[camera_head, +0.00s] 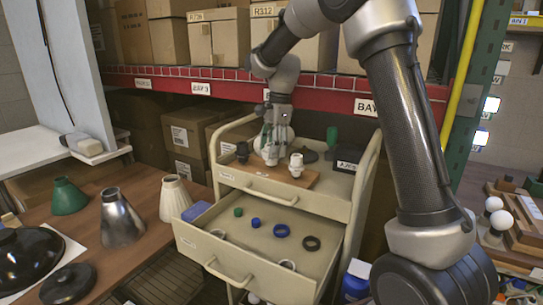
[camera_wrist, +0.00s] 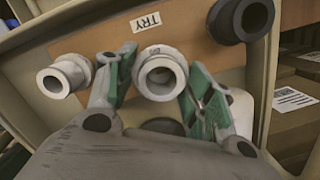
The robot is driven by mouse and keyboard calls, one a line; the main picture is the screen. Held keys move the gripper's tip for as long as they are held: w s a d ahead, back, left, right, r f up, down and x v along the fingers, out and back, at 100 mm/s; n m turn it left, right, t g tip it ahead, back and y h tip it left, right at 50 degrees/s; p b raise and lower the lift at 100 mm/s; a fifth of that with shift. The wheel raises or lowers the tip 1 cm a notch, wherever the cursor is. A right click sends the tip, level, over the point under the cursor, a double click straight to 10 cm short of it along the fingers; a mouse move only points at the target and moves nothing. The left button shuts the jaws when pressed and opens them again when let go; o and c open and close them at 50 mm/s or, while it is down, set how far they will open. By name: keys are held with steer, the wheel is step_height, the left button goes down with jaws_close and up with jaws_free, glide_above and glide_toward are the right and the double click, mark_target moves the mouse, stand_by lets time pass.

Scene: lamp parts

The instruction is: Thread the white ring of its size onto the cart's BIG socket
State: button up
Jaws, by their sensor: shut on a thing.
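The cart (camera_head: 335,192) carries a brown board (camera_head: 313,178) with a row of sockets: a black one (camera_head: 243,152), a pale middle one, and a white one (camera_head: 296,164). In the wrist view the black socket (camera_wrist: 240,18) is at upper right and the white one (camera_wrist: 65,76) at left. My gripper (camera_head: 275,138) is low over the middle socket. In the wrist view its green-padded fingers (camera_wrist: 155,88) are either side of a white ring (camera_wrist: 160,72), shut on it. The ring lines up with the middle socket; I cannot tell whether it is around it or just above. Socket size lettering is unreadable.
The open drawer (camera_head: 330,262) holds a green ring (camera_head: 238,212), blue rings (camera_head: 282,230), a black ring (camera_head: 311,243) and pale rings (camera_head: 288,264). A dark green part (camera_head: 331,136) stands behind the board. Lamp shades (camera_head: 121,218) stand on the left table. Shelf boxes are close behind.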

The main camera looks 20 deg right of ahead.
steer(key=m, duration=0.4)
steer(key=shift+s+f+m+t, duration=0.1)
steer(key=shift+s+m+t, duration=0.05)
steer(key=shift+m+t, duration=0.25)
steer(key=o, duration=1.3)
